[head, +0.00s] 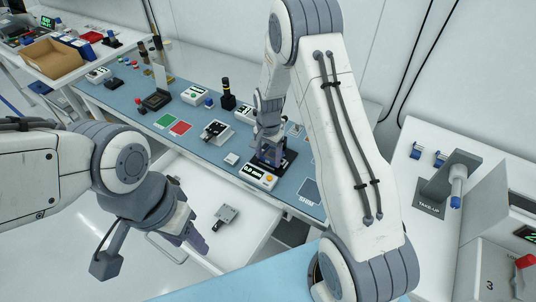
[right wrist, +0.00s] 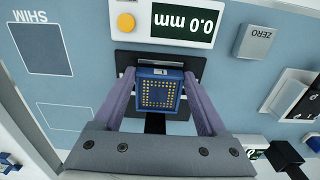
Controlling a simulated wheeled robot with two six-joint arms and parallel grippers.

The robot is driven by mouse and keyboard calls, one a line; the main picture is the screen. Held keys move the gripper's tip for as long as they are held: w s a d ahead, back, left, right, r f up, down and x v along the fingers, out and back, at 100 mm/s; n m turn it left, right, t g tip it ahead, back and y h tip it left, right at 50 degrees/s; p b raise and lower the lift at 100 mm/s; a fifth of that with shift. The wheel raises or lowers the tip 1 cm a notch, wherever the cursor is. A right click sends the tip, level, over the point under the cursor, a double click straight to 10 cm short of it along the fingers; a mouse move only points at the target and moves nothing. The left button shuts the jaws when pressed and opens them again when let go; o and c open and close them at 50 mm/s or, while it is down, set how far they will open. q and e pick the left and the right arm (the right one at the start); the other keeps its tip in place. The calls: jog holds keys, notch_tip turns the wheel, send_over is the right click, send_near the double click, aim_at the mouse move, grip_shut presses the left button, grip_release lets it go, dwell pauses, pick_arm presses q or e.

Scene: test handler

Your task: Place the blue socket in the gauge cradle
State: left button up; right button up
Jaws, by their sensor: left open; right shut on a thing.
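The blue socket (right wrist: 158,90), with a square of gold contacts, is between the fingers of my right gripper (right wrist: 160,100) in the right wrist view. That gripper is shut on it. The black gauge cradle (right wrist: 125,60) lies directly behind the socket, next to a gauge reading 0.0 mm (right wrist: 187,22). I cannot tell whether the socket touches the cradle or is just above it. In the head view my right gripper (head: 270,152) is over the cradle and mostly hides the socket. My left gripper (head: 192,238) is open and empty, low over the open drawer.
A ZERO block (right wrist: 256,42) and a SHIM mat (right wrist: 42,47) flank the gauge. The blue bench mat holds green (head: 165,121) and red (head: 181,128) squares and several small devices. An open white drawer (head: 185,180) holds a small grey part (head: 226,214). A TAKE-UP stand (head: 433,195) is at right.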

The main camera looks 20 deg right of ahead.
jog(key=shift+f, duration=0.2)
jog(key=shift+f, duration=0.2)
jog(key=o, duration=1.4)
